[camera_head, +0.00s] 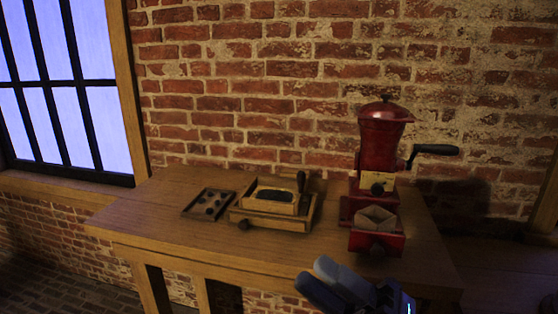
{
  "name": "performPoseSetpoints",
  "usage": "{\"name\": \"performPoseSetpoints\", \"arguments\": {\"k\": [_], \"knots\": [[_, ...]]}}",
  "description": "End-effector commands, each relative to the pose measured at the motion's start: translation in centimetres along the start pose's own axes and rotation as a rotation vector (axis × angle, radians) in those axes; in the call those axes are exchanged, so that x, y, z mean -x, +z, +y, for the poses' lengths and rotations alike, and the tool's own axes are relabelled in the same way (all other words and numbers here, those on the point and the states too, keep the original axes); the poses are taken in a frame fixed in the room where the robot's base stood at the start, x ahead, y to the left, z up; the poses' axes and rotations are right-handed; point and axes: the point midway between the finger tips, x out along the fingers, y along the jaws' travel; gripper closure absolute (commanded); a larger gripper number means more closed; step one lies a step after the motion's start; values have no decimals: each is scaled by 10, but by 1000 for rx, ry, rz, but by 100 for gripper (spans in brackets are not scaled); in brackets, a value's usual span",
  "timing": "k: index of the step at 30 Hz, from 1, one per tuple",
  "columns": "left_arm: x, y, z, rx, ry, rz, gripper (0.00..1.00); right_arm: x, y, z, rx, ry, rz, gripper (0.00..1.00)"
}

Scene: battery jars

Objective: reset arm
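My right gripper (318,277) shows at the bottom, right of centre, in front of the table's front edge. Its two blue-grey fingers lie close side by side and point up and to the left. I see nothing held between them, but the angle does not show whether they are apart or closed. My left gripper is not in view. No battery or jar can be made out.
A wooden table (150,210) stands against a brick wall. On it are a dark tray (208,203) with round spots, a wooden box (270,222) with a dark handle, and a red grinder (383,140) with a side crank. The table's left end is clear.

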Motion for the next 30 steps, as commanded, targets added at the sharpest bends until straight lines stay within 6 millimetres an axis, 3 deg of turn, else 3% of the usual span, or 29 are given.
{"name": "performPoseSetpoints", "arguments": {"k": [4, 9, 13, 18, 21, 24, 30], "knots": [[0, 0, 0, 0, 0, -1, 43, 49, 33, -43, -315, -18, -366, 63], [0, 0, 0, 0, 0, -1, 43, 131, 46, -105, -662, -46, -782, 63], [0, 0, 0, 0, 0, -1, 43, 207, 28, -154, -919, -67, -1107, 63], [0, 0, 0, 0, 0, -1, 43, 292, -23, -199, -1184, -84, -1463, 63], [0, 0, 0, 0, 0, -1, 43, 323, -49, -212, -1276, -89, -1597, 63], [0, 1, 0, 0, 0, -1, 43, 339, -65, -217, -1325, -90, -1672, 63], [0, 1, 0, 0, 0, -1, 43, 345, -71, -220, -1346, -91, -1702, 63]]}}
